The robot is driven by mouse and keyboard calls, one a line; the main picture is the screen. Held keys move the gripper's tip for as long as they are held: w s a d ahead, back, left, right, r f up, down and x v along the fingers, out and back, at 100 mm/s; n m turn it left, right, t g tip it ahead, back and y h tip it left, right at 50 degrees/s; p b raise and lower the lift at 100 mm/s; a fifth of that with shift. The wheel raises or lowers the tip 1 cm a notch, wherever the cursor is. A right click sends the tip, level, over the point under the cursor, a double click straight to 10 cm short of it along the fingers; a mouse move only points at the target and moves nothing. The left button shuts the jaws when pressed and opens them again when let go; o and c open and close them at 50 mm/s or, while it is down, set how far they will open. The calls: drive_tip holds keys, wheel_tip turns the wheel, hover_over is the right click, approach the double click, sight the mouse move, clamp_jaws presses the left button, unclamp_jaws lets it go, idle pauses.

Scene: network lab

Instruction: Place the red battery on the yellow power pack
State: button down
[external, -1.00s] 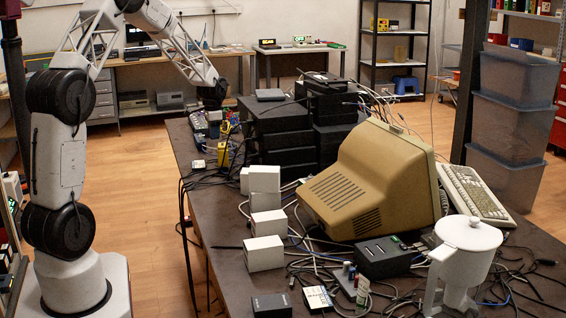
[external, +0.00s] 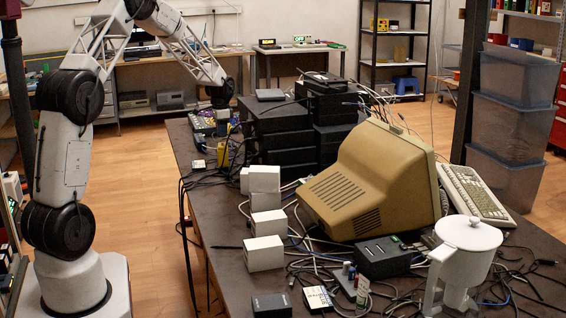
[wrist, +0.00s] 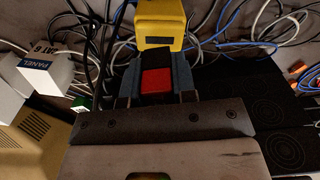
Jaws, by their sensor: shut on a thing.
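The red battery (wrist: 156,80), with a black end, sits between the two fingers of my gripper (wrist: 157,74) in the wrist view, and the gripper is shut on it. The yellow power pack (wrist: 160,22) is just beyond the fingertips at the top of that view, with a dark panel on its face. In the external view my gripper (external: 221,118) is over the far left part of the table, and the yellow power pack (external: 225,153) is below it. The battery is too small to make out there. I cannot tell whether the battery touches the power pack.
Black stacked boxes (external: 283,125) stand right of my gripper. Loose cables (wrist: 240,25) run around the power pack. A beige monitor (external: 372,178), white boxes (external: 264,222) and a white jug (external: 466,255) crowd the nearer table.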

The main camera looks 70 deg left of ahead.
drive_tip(key=shift+f, duration=1.6)
drive_tip(key=shift+f, duration=0.1)
drive_tip(key=c, duration=0.9)
unclamp_jaws()
wheel_tip(320, 180, up, 12)
drive_tip(key=shift+r, duration=0.15)
drive_tip(key=shift+d, duration=0.1)
